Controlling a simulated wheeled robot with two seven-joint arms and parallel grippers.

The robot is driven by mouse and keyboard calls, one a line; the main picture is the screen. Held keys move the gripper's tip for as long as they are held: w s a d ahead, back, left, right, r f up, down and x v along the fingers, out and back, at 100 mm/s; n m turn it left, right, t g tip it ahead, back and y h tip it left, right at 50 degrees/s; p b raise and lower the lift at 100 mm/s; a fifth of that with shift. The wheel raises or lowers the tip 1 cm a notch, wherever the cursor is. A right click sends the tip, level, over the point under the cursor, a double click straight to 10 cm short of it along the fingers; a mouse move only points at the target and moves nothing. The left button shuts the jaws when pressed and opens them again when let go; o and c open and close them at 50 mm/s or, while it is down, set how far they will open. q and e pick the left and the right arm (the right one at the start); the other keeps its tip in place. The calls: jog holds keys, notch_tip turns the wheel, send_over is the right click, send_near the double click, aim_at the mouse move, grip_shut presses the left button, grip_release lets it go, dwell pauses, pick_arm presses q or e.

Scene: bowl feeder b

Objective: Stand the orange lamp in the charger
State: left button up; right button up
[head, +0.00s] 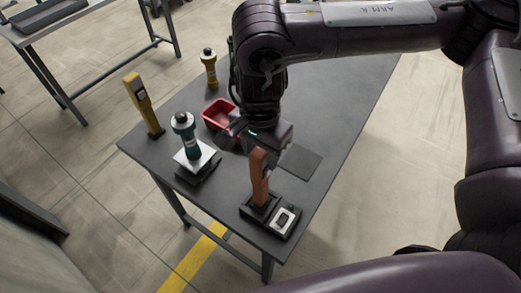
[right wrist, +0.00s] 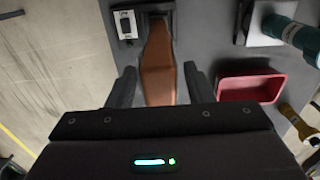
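The orange lamp (head: 259,180) stands upright, its lower end at the black charger (head: 250,213) near the table's front corner. How deep it sits cannot be told. In the right wrist view the lamp (right wrist: 158,70) lies between the two fingers, with its far end at the dark charger (right wrist: 157,8). My right gripper (head: 268,150) is at the lamp's upper end. In the right wrist view the right gripper (right wrist: 160,85) is open, with a gap on each side of the lamp. My left gripper is not in view.
A teal bottle (head: 187,140) stands on a white plate, left of the gripper. A red bin (head: 217,114), a yellow device (head: 143,105) and a yellow bottle (head: 209,70) stand farther back. A dark mat (head: 300,162) lies bare.

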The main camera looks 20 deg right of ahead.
jog(key=shift+r, duration=0.15)
notch_tip(320, 180, up, 12)
dwell(0.7)
dwell(0.5)
